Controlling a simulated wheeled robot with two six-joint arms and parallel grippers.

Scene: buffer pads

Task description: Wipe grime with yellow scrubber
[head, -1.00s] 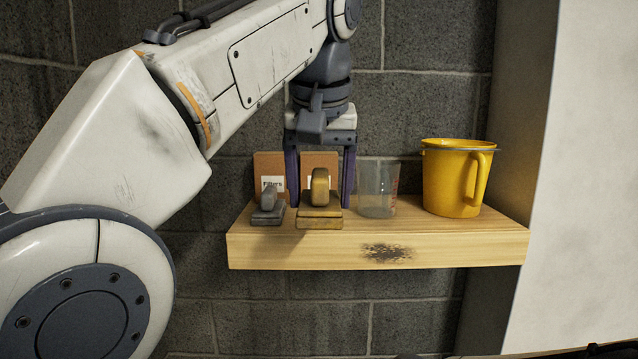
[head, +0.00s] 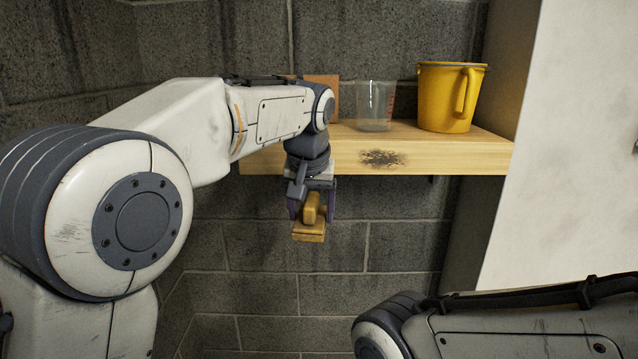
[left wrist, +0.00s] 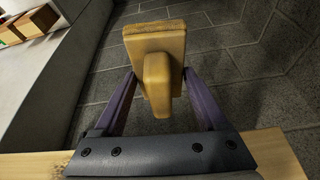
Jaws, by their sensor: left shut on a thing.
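My left gripper (head: 313,208) is shut on the yellow scrubber (head: 309,233), holding it by its handle in the air in front of and below the shelf. In the left wrist view the scrubber (left wrist: 156,62) sits between the two purple fingers of the gripper (left wrist: 158,85), with its flat pad facing away. The grime (head: 382,158) is a dark patch on the front edge of the wooden shelf (head: 450,160), to the right of and above the scrubber. My right gripper is not in view; only part of that arm shows at the bottom right.
A clear measuring cup (head: 375,105) and a yellow jug (head: 443,98) stand on the shelf. A brown box (head: 323,95) is partly hidden behind my left arm. The grey scrubber is not visible in the head view. The space below the shelf is clear.

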